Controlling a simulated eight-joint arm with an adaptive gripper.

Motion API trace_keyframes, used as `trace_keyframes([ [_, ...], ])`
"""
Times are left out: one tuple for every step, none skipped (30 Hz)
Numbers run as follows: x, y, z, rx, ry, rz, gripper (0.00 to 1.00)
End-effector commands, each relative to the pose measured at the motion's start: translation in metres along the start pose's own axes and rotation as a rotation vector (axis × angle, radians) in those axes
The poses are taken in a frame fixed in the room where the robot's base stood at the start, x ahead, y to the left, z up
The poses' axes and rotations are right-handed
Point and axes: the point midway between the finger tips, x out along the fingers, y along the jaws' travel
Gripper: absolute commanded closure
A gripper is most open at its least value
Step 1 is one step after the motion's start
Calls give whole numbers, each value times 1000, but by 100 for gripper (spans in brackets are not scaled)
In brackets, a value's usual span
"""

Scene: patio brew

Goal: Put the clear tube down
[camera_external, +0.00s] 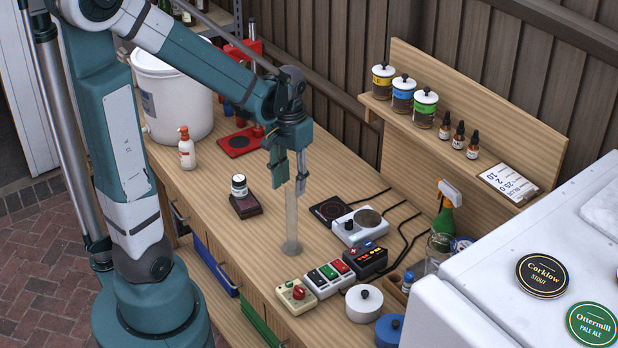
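The clear tube (291,215) is a slim, see-through upright cylinder with a wider round foot. It is over the wooden bench, left of the row of small control boxes. My gripper (290,178) points down at the tube's upper end, with one finger on each side, and appears shut on it. The contact is small in this view. The foot is at or very close to the bench top; I cannot tell whether it touches.
Control boxes (327,276) stand just right of the tube's foot. A small jar on a dark block (245,205) is to the left. A grey device with a round plate (357,225) and a black pad (329,210) lie to the right. Bare bench (255,255) shows left of the foot.

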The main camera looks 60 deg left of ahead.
Motion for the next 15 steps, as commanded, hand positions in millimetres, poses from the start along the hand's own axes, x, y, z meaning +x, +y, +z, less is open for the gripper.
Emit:
trace_keyframes([
  [0,0,0,0,0,0,66],
  [0,0,0,0,0,0,66],
  [0,0,0,0,0,0,66],
  [0,0,0,0,0,0,66],
  [0,0,0,0,0,0,66],
  [0,0,0,0,0,0,66],
  [0,0,0,0,0,0,66],
  [0,0,0,0,1,0,66],
  [-1,0,0,1,2,0,66],
  [-1,1,0,2,4,0,66],
  [-2,1,1,3,5,0,66],
  [-3,2,1,4,9,0,66],
  [-4,3,2,5,12,0,66],
  [-5,3,2,7,15,0,66],
  [-7,5,3,10,21,0,66],
])
